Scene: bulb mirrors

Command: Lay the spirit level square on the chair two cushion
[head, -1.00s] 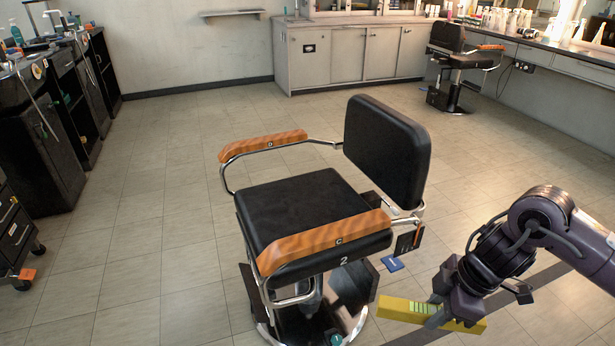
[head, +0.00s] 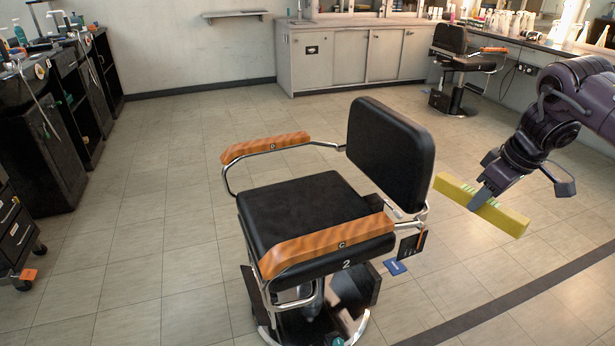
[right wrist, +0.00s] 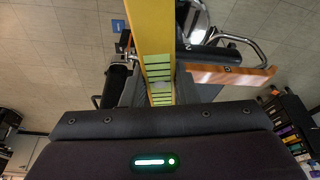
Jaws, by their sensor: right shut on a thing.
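The yellow spirit level (head: 508,218) is held by my right gripper (head: 482,200), shut around its middle. The level is in the air to the right of the chair two backrest. It also shows in the right wrist view (right wrist: 152,30), running up from the gripper. The chair two cushion (head: 305,207) is black, flat and bare, between the wooden armrests marked C (head: 330,245) and D (head: 265,147). The black backrest (head: 390,150) stands between the cushion and the level. My left gripper is not in view.
A blue item (head: 395,267) lies on the floor by the chair. A second chair (head: 455,65) stands at the back right by the long counter. Dark cabinets (head: 40,140) line the left side. The tiled floor around chair two is mostly clear.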

